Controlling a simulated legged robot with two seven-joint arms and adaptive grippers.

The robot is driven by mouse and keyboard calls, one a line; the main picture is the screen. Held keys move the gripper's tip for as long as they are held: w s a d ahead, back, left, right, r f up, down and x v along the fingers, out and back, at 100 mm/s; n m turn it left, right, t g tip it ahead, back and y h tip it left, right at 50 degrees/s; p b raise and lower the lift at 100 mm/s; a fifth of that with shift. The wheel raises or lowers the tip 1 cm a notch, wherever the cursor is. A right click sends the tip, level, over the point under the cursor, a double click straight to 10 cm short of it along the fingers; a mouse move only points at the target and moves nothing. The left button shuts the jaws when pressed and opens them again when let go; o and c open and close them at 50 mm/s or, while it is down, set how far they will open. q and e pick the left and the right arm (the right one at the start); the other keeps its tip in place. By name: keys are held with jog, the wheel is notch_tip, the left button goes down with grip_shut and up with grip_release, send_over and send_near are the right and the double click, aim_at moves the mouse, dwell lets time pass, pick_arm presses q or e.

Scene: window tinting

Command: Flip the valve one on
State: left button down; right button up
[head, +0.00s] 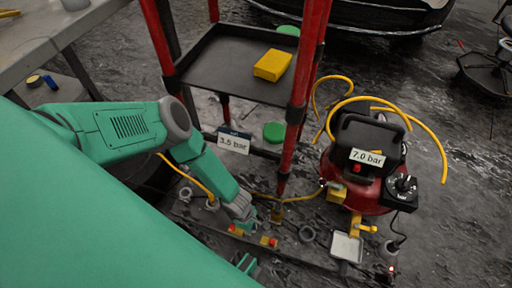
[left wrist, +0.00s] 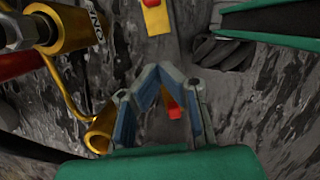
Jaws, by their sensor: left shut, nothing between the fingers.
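In the left wrist view a brass-yellow fitting (left wrist: 74,32) at the upper left carries a label reading ONE. A small red piece (left wrist: 173,108) shows between the finger links of my left gripper (left wrist: 150,75), whose tips meet above it with nothing held. In the head view my left gripper (head: 246,222) reaches down among small yellow-and-red valve parts (head: 236,230) on the low board. Another yellow-and-red part (head: 268,242) lies just right of it. I cannot tell which head-view part bears the label, or whether the gripper touches it. My right gripper is not clearly visible.
A red compressor (head: 376,190) marked 7.0 bar stands right, with a yellow hose. A red-posted cart (head: 215,65) holds a yellow box (head: 272,65). A 3.5 bar sign (head: 234,143) hangs low. A grey table (head: 60,40) is at the upper left.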

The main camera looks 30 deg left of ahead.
pick_arm(q)
jog(key=s+d+r+m+p, duration=0.25)
jog(key=r+m, duration=0.25)
jog(key=r, duration=0.4)
jog(key=s+d+r+m+p, duration=0.25)
jog(key=r+m, duration=0.35)
jog(key=r, duration=0.3)
jog(key=s+a+r+m+y+p, duration=0.1)
jog(key=s+a+r+m, duration=0.1)
jog(key=r, duration=0.5)
jog(key=s+a+r+m+y+p, duration=0.1)
jog(key=s+a+r+m, duration=0.1)
jog(key=a+r+m, duration=0.2)
jog(key=s+a+r+m+p, duration=0.1)
jog(key=a+r+m, duration=0.3)
jog(key=r, duration=0.5)
jog(key=s+a, duration=0.1)
jog(key=a, duration=0.1)
jog(key=shift+s+a+r+y, duration=0.4)
pick_arm(e)
notch_tip(320, 180, up, 8)
jog(key=shift+d+r, duration=0.15)
jog(key=shift+d, duration=0.1)
